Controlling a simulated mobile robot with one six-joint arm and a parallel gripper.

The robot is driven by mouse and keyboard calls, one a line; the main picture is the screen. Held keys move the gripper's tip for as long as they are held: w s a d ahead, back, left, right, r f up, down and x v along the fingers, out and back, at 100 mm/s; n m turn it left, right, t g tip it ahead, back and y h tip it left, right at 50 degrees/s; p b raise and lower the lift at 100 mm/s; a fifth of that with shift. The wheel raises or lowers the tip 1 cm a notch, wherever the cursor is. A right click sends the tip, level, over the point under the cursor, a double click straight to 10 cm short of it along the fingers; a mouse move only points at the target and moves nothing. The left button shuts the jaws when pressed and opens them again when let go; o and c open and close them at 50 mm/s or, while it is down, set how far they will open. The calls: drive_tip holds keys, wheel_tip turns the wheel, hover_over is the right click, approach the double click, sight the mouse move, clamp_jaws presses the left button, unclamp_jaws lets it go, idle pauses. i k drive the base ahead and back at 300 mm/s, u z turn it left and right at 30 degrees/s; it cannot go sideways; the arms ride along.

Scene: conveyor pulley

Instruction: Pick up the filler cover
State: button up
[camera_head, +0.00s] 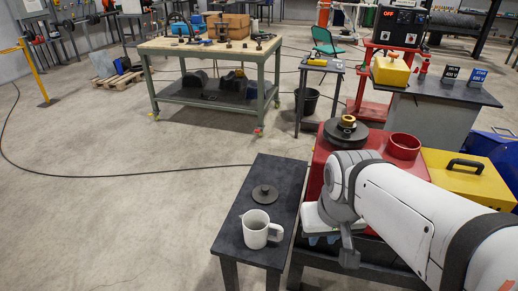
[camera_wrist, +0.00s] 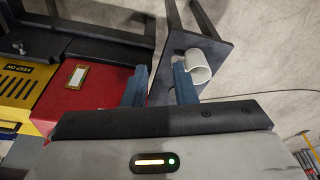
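A dark round lid with a small knob, which looks like the filler cover (camera_head: 265,194), lies flat on the small dark side table (camera_head: 238,238) in the head view. A white jug (camera_head: 256,229) stands just in front of it on the same table. My gripper (camera_head: 326,239) is to the right of the table, pointing down, apart from the cover. In the wrist view the two blue fingers of my gripper (camera_wrist: 159,88) are spread with nothing between them. The jug (camera_wrist: 198,66) shows beyond the right finger. I cannot make out the cover in the wrist view.
A red machine (camera_head: 321,158) with a red round collar (camera_head: 404,146) and a dark disc with a yellow centre (camera_head: 346,127) stands right of the side table. A yellow box with a black handle (camera_head: 468,175) is beside it. The floor to the left is open.

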sight(264, 194)
drive_tip(key=u, duration=2.5)
drive_tip(key=k, duration=0.7)
drive_tip(key=z, duration=1.65)
drive_tip(key=i, duration=1)
